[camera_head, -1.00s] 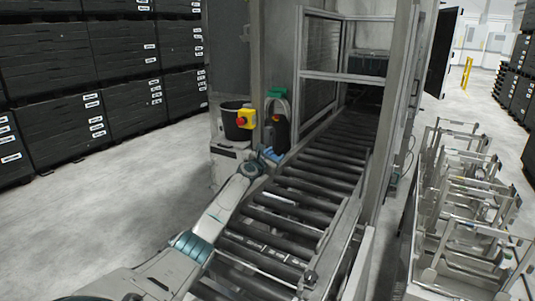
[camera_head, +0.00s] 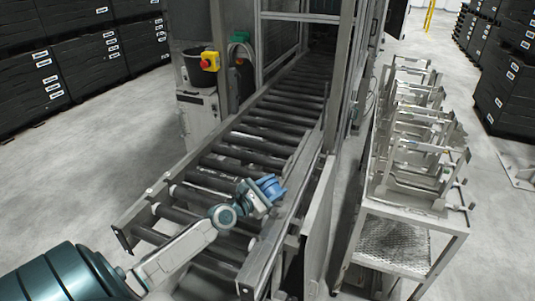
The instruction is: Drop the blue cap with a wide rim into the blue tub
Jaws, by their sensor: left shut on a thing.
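The blue cap (camera_head: 270,185) is at the end of my left arm, over the roller conveyor and close to its right rail. My left gripper (camera_head: 262,193) is shut on it. The fingers are small here and partly hidden by the cap and wrist. The blue tub does not show in this view. My right gripper is out of view.
The roller conveyor (camera_head: 268,132) runs back into a framed machine opening. A black bucket (camera_head: 199,76) and a yellow box with a red button (camera_head: 210,61) stand left of it. A metal cart (camera_head: 452,222) with racks stands right. Floor is clear at left (camera_head: 95,150).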

